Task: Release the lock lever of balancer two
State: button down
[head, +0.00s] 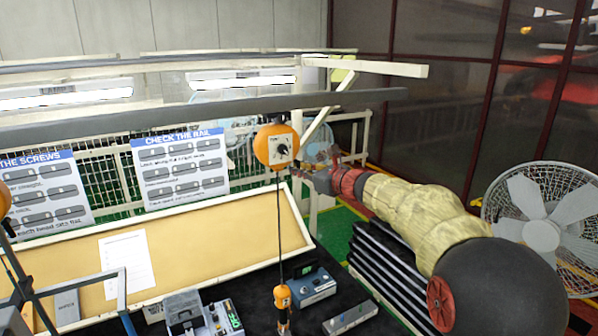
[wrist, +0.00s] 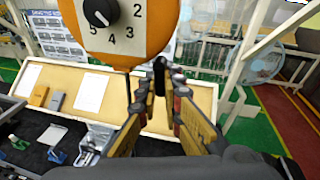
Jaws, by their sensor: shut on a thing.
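An orange balancer (head: 275,146) with a white dial plate hangs from the overhead rail in the head view. In the wrist view the balancer (wrist: 150,45) fills the top, with a black knob (wrist: 99,12) on its numbered dial. My gripper (wrist: 166,75) is just below and right of the balancer's lower edge, shut on a small dark part that looks like the lock lever (wrist: 159,78). The fingers hide most of that lever. In the head view my gripper (head: 318,178) comes in from the right, close beside the balancer. Part of another orange balancer (head: 4,198) shows at the left edge.
A cable runs down to an orange-topped tool (head: 282,297) over the dark bench. A blue device (head: 310,286) and a tan board (head: 190,240) are below. Instruction signs (head: 180,168) hang behind. A large fan (head: 545,220) stands right of my arm.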

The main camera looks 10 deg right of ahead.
jog(key=shift+f, duration=0.1)
dwell(0.3)
jog(key=c, duration=1.9)
grip_release()
jog(key=v, duration=1.2)
